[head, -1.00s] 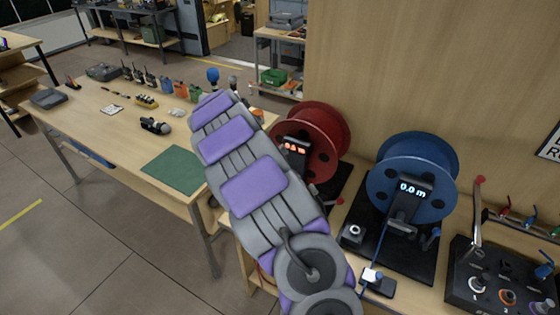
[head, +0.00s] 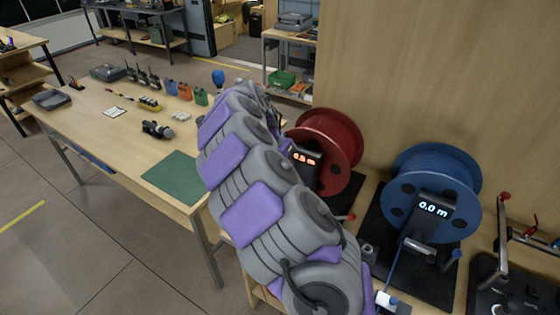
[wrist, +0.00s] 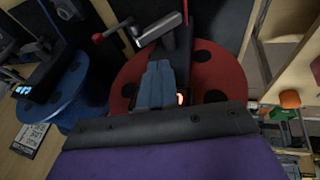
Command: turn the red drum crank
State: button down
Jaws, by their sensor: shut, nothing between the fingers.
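The red drum (head: 342,138) stands on the bench behind my arm, and its display (head: 306,157) is lit and seems to read 0.5 m. Its crank shows a red knob (head: 350,217) low at the drum's right side; the rest of the crank is mostly hidden by my arm. In the wrist view the red drum (wrist: 222,68) lies behind my gripper (wrist: 160,66), and the red crank knob (wrist: 97,37) is up and left of the fingertips, apart from them. My gripper is shut and empty, over the drum's middle. The head view hides it behind my arm.
A blue drum (head: 433,170) with a 0.0 m display stands just right of the red one. A panel with levers (head: 503,245) is at the far right. A wooden wall (head: 430,70) rises behind. The left table (head: 85,130) carries radios and a green mat.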

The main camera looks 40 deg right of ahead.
aim_at(308, 188)
jog(key=x, duration=0.4)
jog(key=shift+d+b, duration=0.35)
jog(key=shift+s+f+b, duration=0.4)
jog(key=shift+s+f, duration=0.25)
jog(key=shift+f, duration=0.15)
jog(key=shift+s+d+f, duration=0.2)
jog(key=shift+s+f, duration=0.35)
jog(key=shift+s, duration=0.05)
jog(key=shift+s+d+f+m+t+y+p, duration=0.15)
jog(key=shift+s+f+t+y+p, duration=0.1)
jog(key=shift+s+t+p, duration=0.45)
jog(key=shift+s+a+f+m+t+y+p, duration=0.2)
jog(key=shift+s+t, duration=0.25)
jog(key=shift+t, duration=0.55)
jog(key=shift+s+d+p, duration=0.3)
jog(key=shift+s+p, duration=0.2)
jog(key=shift+p, duration=0.15)
jog(key=shift+d+f, duration=0.15)
jog(key=shift+f, duration=0.1)
jog(key=shift+a, duration=0.2)
jog(key=shift+w+r, duration=0.1)
jog(key=shift+r, duration=0.05)
